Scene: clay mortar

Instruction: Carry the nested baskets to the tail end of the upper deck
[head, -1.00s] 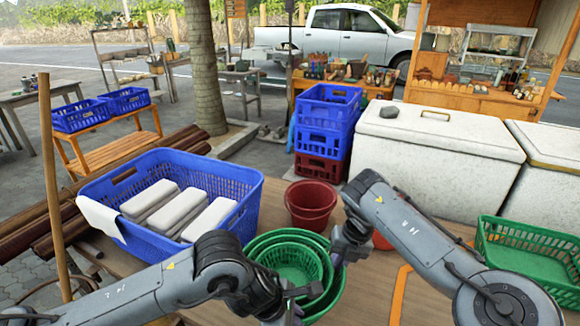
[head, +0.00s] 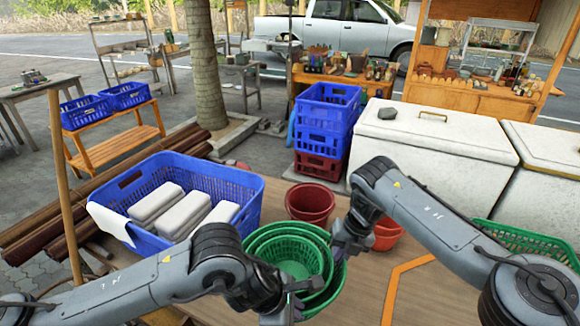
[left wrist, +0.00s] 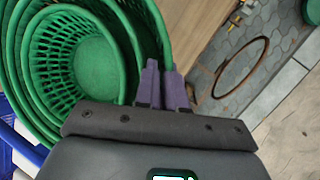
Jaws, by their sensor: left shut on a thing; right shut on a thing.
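The nested green baskets (head: 286,239) sit one inside another at the near middle of the wooden surface (head: 360,305). They also show in the left wrist view (left wrist: 28,72), open side facing the camera. My left gripper (head: 293,291) is shut on their near rim. In the left wrist view its purple fingers (left wrist: 164,88) pinch the rim. My right gripper (head: 338,250) is shut on the rim at the right side. Whether the basket bottoms touch the surface is hidden. I cannot tell which part is the tail end of the upper deck.
A blue basket (head: 235,185) with white blocks stands close at left. A red bucket (head: 310,202) stands just behind the green baskets, another red container (head: 388,234) behind my right wrist. A green crate (head: 525,240) is at right. The surface around the orange line (head: 392,285) is clear.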

